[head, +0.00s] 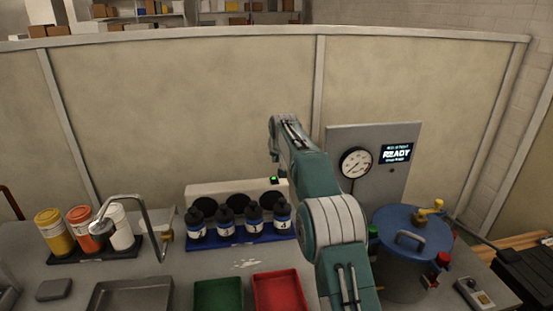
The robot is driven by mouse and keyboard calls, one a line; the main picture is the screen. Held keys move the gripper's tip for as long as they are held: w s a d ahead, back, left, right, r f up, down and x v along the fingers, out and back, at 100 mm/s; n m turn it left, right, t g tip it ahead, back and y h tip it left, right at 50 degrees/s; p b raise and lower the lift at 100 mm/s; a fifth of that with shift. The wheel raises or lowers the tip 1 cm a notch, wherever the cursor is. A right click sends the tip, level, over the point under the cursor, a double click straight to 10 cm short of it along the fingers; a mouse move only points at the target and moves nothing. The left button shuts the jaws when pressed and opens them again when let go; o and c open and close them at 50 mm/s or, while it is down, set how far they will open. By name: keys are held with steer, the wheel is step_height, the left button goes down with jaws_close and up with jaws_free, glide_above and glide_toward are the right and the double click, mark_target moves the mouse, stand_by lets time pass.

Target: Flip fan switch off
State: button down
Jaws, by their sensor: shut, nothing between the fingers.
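A low white fan box (230,188) stands at the back of the bench with several dark round openings in its front. A small green lit spot (273,181) shows near its top right; I cannot tell whether this is the switch itself or a lamp beside it. My teal arm rises from the lower right and its upper end stands just above and right of the green spot. The arm hides the right end of the fan box. My gripper's fingers cannot be made out; they are hidden behind the arm.
Several dark bottles (253,228) stand on a blue rack before the fan box. A gauge panel (376,135) reading READY and a blue-lidded vessel (400,232) stand at right. Green (218,294) and red (280,290) trays lie in front; a tap (150,218) stands left.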

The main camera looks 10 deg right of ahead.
glide_above(275, 180)
step_height(275, 180, down, 5)
steer(key=shift+s+a+r, duration=0.1)
steer(key=shift+r, duration=0.1)
steer(key=shift+s+f, duration=0.15)
steer(key=shift+f, duration=0.85)
steer(key=shift+s+f, duration=0.15)
steer(key=shift+f, duration=0.85)
steer(key=shift+s+f, duration=0.2)
steer(key=shift+f, duration=0.35)
steer(key=shift+r, duration=0.85)
